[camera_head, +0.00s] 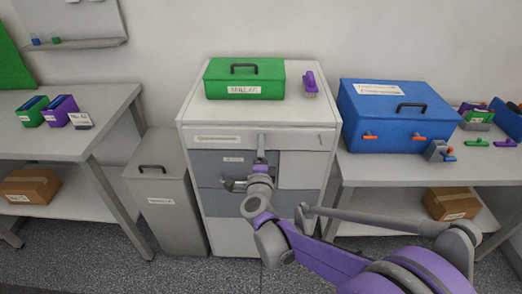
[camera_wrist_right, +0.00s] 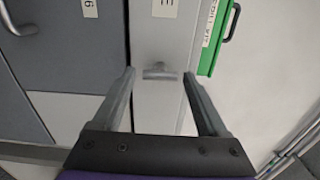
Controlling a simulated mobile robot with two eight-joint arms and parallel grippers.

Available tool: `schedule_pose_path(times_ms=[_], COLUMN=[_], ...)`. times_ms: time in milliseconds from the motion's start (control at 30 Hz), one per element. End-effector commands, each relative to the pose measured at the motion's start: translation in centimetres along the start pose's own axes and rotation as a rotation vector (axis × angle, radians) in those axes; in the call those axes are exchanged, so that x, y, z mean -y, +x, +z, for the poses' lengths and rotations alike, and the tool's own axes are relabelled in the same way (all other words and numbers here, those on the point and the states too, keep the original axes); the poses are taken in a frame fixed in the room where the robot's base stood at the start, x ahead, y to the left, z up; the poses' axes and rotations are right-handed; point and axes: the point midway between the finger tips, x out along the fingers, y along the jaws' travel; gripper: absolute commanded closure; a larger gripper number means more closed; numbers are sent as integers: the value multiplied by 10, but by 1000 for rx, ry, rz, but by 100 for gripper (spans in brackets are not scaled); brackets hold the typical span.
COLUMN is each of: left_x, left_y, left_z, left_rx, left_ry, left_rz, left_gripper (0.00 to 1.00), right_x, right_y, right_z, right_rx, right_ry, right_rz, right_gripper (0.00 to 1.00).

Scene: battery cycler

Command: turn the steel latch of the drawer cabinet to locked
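The grey drawer cabinet (camera_head: 208,218) stands in the middle of the head view, with a white top drawer front above dark grey fronts. The small steel latch (camera_wrist_right: 160,72) shows in the right wrist view as a short bar on the white front. Its bar lies crosswise in that view. My right gripper (camera_wrist_right: 158,76) is open, with one finger on each side of the latch. I cannot tell whether either finger touches it. In the head view my right gripper (camera_head: 261,148) is before the upper cabinet front and hides the latch. My left gripper is not in view.
A green box (camera_head: 218,80) and a purple object (camera_head: 310,82) stand on the cabinet. A drawer handle (camera_head: 232,184) sticks out left of my wrist. A grey bin (camera_head: 165,205) stands left; a blue box (camera_head: 385,142) is on the right table.

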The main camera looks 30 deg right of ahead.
Motion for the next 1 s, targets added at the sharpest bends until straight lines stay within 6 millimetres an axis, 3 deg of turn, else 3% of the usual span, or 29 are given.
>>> schedule_pose_path(times_ms=[33,100,467,800,1000], left_x=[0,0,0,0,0], left_y=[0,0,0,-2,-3], left_z=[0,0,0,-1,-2], left_rx=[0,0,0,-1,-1], left_ry=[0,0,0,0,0], left_rz=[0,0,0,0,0], left_gripper=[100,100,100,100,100], right_x=[0,0,0,0,0], right_y=[0,0,-9,-74,-101], right_z=[0,0,0,1,1], right_rx=[0,0,1,4,2], right_ry=[0,-1,-1,0,-1], right_rz=[0,0,0,0,0], right_gripper=[13,0,0,0,0])
